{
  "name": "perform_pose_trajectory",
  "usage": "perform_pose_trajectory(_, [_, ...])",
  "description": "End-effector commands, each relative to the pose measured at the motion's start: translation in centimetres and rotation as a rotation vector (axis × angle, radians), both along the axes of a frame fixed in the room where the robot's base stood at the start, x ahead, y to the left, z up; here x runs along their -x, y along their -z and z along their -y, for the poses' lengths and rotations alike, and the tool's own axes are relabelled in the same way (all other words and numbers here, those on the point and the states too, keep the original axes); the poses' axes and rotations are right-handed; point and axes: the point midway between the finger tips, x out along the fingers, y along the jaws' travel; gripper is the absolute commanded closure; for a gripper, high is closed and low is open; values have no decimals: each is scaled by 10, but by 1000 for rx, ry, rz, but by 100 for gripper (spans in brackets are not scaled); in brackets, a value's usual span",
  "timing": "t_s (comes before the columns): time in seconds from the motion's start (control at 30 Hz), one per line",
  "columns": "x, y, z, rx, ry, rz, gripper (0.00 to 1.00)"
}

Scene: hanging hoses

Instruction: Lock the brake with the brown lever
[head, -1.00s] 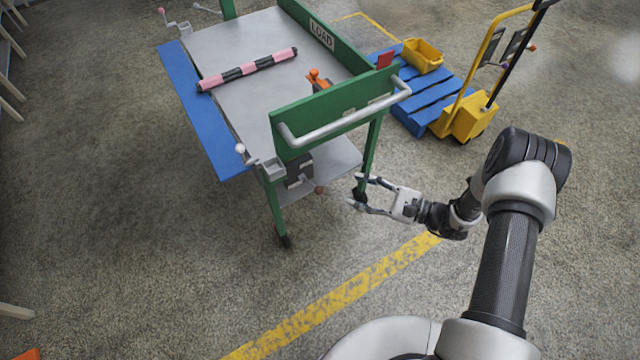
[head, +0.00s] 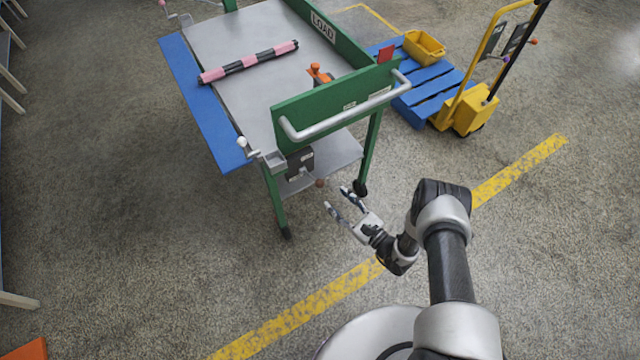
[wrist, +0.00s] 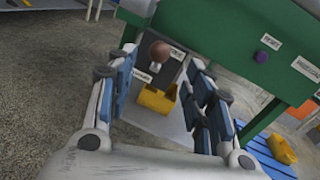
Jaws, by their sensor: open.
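The brown lever shows as a round brown knob (wrist: 159,51) in the wrist view, in front of a dark panel (wrist: 150,72) with white labels under the green cart end. In the head view the knob (head: 320,183) is small, below the cart's handle. My gripper (head: 335,198) is open and empty, just in front of the knob and to its lower right. In the wrist view the knob appears between the fingertips of my gripper (wrist: 162,62), beyond them and apart from both. The lever's shaft is hidden behind the knob.
The green cart (head: 300,113) has a grey handle bar (head: 345,115) above the knob. A yellow part (wrist: 157,99) shows below the knob. A purple button (wrist: 261,57) is on the green panel. A blue pallet (head: 425,95) stands right; floor around my gripper is clear.

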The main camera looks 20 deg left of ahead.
Motion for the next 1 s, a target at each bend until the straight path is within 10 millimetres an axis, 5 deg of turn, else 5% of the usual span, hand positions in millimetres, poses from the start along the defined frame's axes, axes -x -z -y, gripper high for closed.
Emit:
perform_pose_trajectory(0.4, [-38,1,-69,0,-3,1,53])
perform_pose_trajectory(0.87, [-45,0,-80,-1,-1,-2,53])
perform_pose_trajectory(1.0, [-45,0,-80,0,-1,-1,61])
